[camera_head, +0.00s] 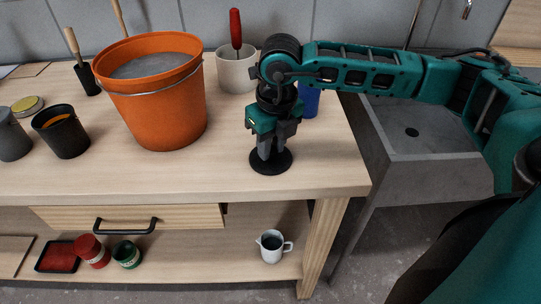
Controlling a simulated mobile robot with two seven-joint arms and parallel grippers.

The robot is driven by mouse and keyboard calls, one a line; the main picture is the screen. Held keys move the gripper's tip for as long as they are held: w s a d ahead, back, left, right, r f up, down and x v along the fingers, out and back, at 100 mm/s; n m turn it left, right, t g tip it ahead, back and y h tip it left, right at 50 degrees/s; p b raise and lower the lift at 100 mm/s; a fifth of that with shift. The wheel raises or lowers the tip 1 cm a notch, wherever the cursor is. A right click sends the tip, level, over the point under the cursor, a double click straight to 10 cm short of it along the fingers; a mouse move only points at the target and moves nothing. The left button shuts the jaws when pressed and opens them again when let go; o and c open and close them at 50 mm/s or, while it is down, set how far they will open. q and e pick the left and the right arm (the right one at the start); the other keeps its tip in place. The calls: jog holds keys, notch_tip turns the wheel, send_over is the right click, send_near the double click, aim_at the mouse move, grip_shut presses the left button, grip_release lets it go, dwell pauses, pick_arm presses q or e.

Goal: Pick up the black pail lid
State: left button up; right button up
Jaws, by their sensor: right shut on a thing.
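The black pail lid (271,166) is a small round black disc near the front right of the wooden workbench. My right gripper (267,151) points down over it and is shut on its upper middle part, which the fingers hide. The lid looks level and on or very close to the bench top; I cannot tell whether there is a gap beneath it. My left gripper is not in view.
A large orange bucket (160,110) stands left of the gripper. Behind are a white pot (238,72) with a red-handled tool and a blue item (309,100). A black pail (62,133) stands at left. A concrete sink (420,145) is at right. The bench (210,184) is clear in front.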

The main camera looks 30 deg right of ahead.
grip_shut()
jog(key=shift+r, duration=0.1)
